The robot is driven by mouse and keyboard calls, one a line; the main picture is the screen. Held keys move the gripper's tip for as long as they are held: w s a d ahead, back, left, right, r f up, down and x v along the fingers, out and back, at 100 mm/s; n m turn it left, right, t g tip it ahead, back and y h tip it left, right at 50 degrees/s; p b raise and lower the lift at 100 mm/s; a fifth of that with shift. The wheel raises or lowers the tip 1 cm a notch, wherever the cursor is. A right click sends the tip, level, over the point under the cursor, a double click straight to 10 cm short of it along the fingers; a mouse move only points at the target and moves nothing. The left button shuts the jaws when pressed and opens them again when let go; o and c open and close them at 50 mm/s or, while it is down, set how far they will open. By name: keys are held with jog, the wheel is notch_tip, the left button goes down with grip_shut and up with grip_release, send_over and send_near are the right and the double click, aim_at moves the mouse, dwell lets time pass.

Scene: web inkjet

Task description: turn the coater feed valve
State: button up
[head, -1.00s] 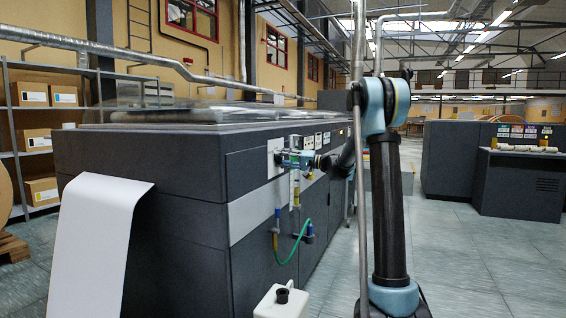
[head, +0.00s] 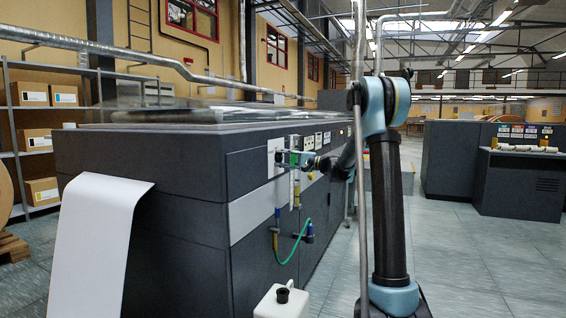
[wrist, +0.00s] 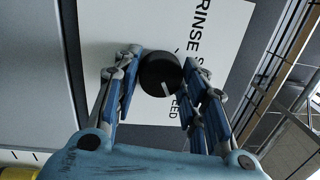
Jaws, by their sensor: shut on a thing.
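The coater feed valve shows as a round black knob (wrist: 158,70) with a white pointer line, on a white label plate (wrist: 225,35) in the wrist view. The pointer line lies toward the bottom of the picture. The plate reads "RINSE", and lower down "EED" shows, its start hidden by a finger. My gripper (wrist: 160,62) is shut on the knob, one finger on each side. In the head view my gripper (head: 284,158) is at the plate (head: 271,158) on the machine's side; the knob is hidden there.
The dark grey machine (head: 190,165) fills the left side, with a white sheet (head: 90,240) hanging from its front. A green hose (head: 298,245) loops below the plate. A white jug (head: 278,302) stands in front. The floor (head: 470,270) at right is clear.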

jog(key=shift+w+d+f, duration=0.1)
jog(key=o, duration=1.1)
jog(key=shift+c, duration=0.2)
jog(key=v, duration=1.2)
